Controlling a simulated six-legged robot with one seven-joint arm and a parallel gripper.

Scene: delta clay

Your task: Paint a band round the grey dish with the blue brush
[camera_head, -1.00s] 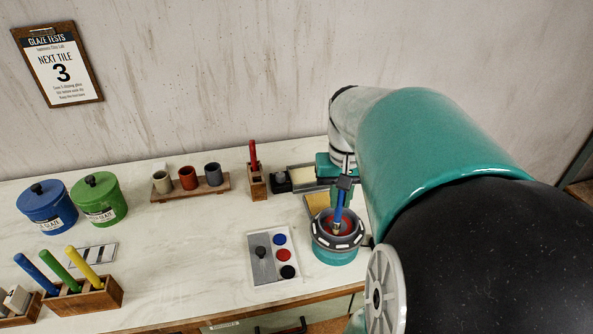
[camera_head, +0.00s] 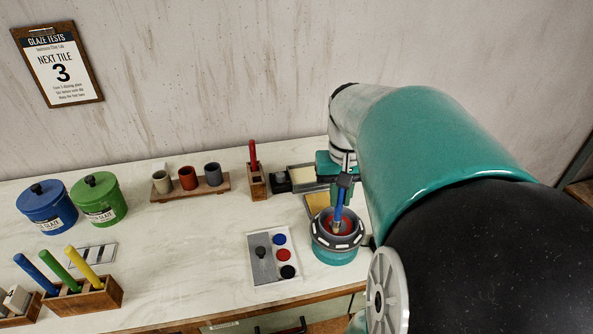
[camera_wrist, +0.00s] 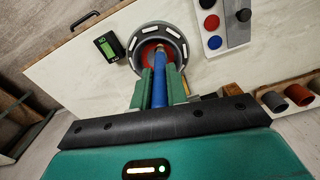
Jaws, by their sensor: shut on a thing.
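The grey dish (camera_head: 319,226) sits on a teal wheel (camera_head: 335,256) whose dark rim has white marks. Red shows inside the dish. My gripper (camera_head: 345,182) is shut on the blue brush (camera_head: 339,208), which points down into the dish. In the wrist view the brush (camera_wrist: 158,93) lies between the two green fingers of my gripper (camera_wrist: 159,85), and its tip is over the red inside of the dish (camera_wrist: 160,36). I cannot tell whether the tip touches the surface.
A palette (camera_head: 262,272) with blue, red and black spots lies left of the wheel. A red-handled brush stands in a wooden block (camera_head: 257,187) behind. A small device with a green display (camera_wrist: 106,45) is beside the wheel. Bare table lies at centre left.

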